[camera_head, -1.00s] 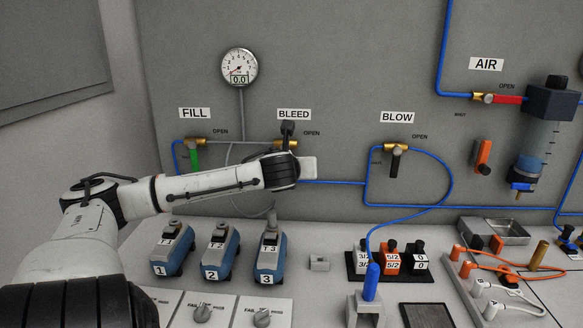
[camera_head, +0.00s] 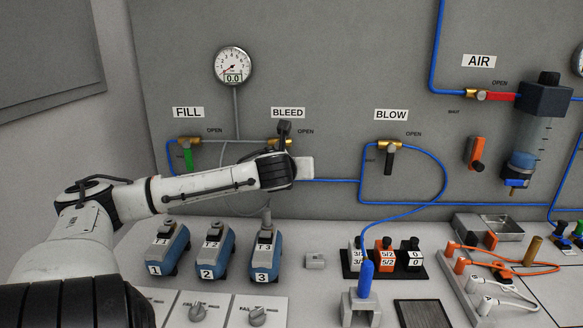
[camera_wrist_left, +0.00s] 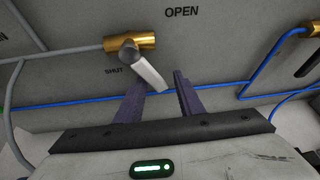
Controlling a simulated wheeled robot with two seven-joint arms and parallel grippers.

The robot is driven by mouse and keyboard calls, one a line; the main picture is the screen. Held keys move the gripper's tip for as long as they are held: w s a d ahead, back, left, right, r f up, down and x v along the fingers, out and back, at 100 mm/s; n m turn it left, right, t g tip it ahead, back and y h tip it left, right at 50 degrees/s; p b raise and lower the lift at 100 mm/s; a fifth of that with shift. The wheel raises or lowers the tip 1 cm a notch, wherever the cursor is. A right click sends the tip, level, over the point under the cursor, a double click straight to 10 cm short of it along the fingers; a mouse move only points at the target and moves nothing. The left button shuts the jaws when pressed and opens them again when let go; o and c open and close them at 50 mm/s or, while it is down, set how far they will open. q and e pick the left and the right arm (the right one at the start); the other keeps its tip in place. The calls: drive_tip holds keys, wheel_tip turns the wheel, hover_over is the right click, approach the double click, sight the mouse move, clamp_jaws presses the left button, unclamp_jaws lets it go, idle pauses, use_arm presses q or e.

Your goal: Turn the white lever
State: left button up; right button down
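The white lever (camera_wrist_left: 150,73) hangs from the dark hub of the brass BLEED valve (camera_wrist_left: 146,41) in the left wrist view. It slants down and right, with the word SHUT to its left and OPEN above right. My left gripper (camera_wrist_left: 161,80) is open, its two dark fingers on either side of the lever's lower end. I cannot tell whether either finger touches it. In the head view the brass BLEED valve (camera_head: 286,141) shows above my left wrist, and the arm hides the lever and fingers. My right gripper is not in view.
The FILL valve with a green lever (camera_head: 188,158) is left of BLEED; the BLOW valve with a black lever (camera_head: 389,160) is right. Blue tubing (camera_head: 330,181) runs along the panel. Blue units (camera_head: 215,251) stand on the bench below my arm.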

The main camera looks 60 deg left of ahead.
use_arm(q)
drive_tip(key=v, duration=1)
drive_tip(key=shift+d+p, duration=0.15)
drive_tip(key=shift+p, duration=0.25)
drive_tip(key=shift+s+r, duration=0.1)
